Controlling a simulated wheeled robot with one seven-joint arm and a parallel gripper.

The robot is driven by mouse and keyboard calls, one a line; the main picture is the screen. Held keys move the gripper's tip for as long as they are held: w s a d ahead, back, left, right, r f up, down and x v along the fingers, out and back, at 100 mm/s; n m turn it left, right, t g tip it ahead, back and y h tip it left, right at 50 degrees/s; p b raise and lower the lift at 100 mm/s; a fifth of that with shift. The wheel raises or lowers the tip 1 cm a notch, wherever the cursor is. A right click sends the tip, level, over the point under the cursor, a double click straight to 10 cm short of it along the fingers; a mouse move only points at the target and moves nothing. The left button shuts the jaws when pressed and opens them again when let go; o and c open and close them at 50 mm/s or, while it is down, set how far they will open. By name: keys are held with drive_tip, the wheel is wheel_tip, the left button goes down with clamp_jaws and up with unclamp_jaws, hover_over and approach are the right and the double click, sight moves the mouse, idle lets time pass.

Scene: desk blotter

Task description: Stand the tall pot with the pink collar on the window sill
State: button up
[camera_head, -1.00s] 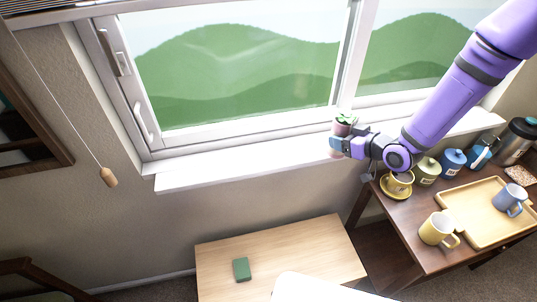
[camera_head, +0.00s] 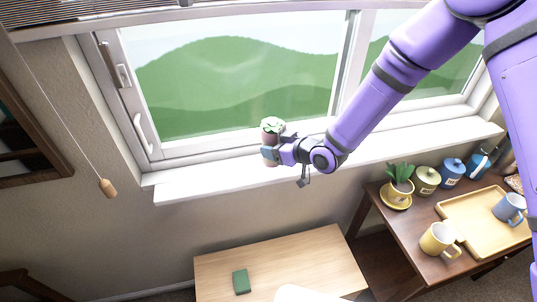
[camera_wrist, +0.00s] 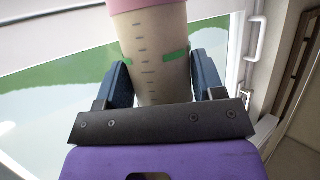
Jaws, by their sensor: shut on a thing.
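The tall pot (camera_head: 269,138) with a green plant is in my gripper (camera_head: 272,153), over the left half of the white window sill (camera_head: 400,139). In the wrist view the pot (camera_wrist: 152,50) is a beige cylinder with green patches, grey dashes and a pink collar (camera_wrist: 143,5). The blue fingers of my gripper (camera_wrist: 155,80) close on it from both sides. The pot looks about upright. I cannot tell whether its base touches the sill; the gripper partly hides its lower part.
The sill looks bare on both sides of the pot, with the window behind. A green block (camera_head: 241,281) lies on the low table.

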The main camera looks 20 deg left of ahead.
drive_tip(key=shift+a, duration=0.5)
drive_tip(key=shift+s+a+f, duration=0.1)
drive_tip(key=shift+a+f, duration=0.15)
drive_tip(key=shift+f, duration=0.7)
drive_tip(key=shift+s+a+f, duration=0.1)
drive_tip(key=shift+a+f, duration=0.15)
drive_tip(key=shift+f, duration=0.65)
drive_tip(key=shift+f, duration=0.15)
drive_tip(key=o, duration=1)
drive_tip(key=shift+d+r, duration=0.15)
drive_tip(key=shift+r, duration=0.1)
drive_tip(key=v, duration=1.1)
drive_tip(key=shift+s+d, duration=0.15)
drive_tip(key=shift+d, duration=0.1)
drive_tip(key=shift+r, duration=0.1)
drive_tip(key=shift+r, duration=0.1)
